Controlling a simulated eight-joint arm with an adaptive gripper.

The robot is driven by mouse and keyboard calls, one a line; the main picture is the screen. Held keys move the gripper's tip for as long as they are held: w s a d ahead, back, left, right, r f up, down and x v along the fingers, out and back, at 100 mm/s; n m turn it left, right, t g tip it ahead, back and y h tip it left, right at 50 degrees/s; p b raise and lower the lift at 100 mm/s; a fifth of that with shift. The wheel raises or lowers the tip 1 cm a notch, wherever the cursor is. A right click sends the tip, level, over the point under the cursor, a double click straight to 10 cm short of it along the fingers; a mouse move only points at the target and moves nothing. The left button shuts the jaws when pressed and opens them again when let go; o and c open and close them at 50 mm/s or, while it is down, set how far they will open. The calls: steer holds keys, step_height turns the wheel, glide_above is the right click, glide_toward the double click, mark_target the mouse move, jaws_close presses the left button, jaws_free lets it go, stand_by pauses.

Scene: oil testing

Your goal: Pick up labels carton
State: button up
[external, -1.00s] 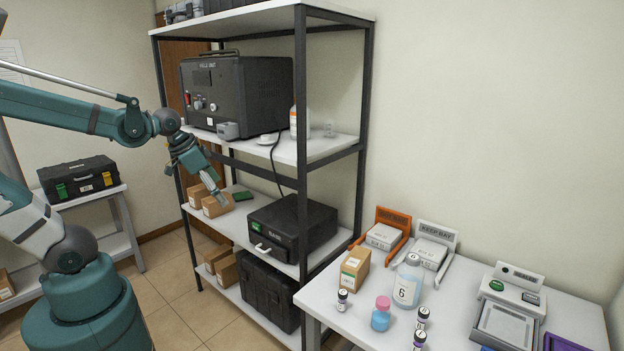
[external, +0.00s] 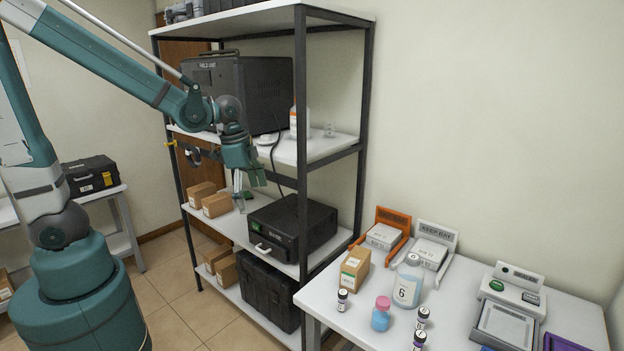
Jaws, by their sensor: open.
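Several brown cartons are in view, and their print is too small to tell which one is the labels carton. Two small cartons, a rear one (external: 201,194) and a front one (external: 216,205), sit side by side on the middle shelf. Another carton (external: 355,270) with a green and white label stands on the white table. Two more, a left one (external: 213,258) and a right one (external: 226,271), sit on the bottom shelf. My gripper (external: 240,206) is open and points down over the middle shelf, just right of the front carton, apart from it and seemingly empty.
A black printer-like unit (external: 292,228) is right of my gripper. The upper shelf (external: 325,148) and dark rack post (external: 302,170) bound the space. Bottles, vials and two bays, orange (external: 402,220) and white (external: 447,236), crowd the table's left half.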

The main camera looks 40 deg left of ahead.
mark_target(356, 257)
steer(key=d+f+m+g+y+p, duration=0.1)
steer(key=d+f+m+p, duration=0.15)
steer(key=d, duration=0.45)
steer(key=d+f+m+g+p, duration=0.1)
steer(key=d+f+m+p, duration=0.1)
steer(key=d+m+p, duration=0.35)
steer(key=w+d+f+n+b, duration=0.1)
steer(key=w+d+f+b, duration=0.2)
steer(key=w+d+f, duration=0.1)
steer(key=w+d+f+n+b, duration=0.1)
steer(key=w+d+f+b, duration=0.3)
steer(key=w+d, duration=0.3)
steer(key=w+d+f+n+b, duration=0.1)
steer(key=w+d+f+b, duration=0.3)
steer(key=d, duration=0.4)
steer(key=shift+w+d+f, duration=0.15)
steer(key=shift+w+f, duration=0.25)
steer(key=shift+w, duration=0.4)
steer(key=shift+f, duration=0.15)
steer(key=shift+f+b, duration=0.35)
steer(key=shift+f, duration=0.85)
steer(key=shift+f, duration=0.15)
steer(key=shift+f+b, duration=0.4)
steer(key=shift+f, duration=2.05)
steer(key=c, duration=1)
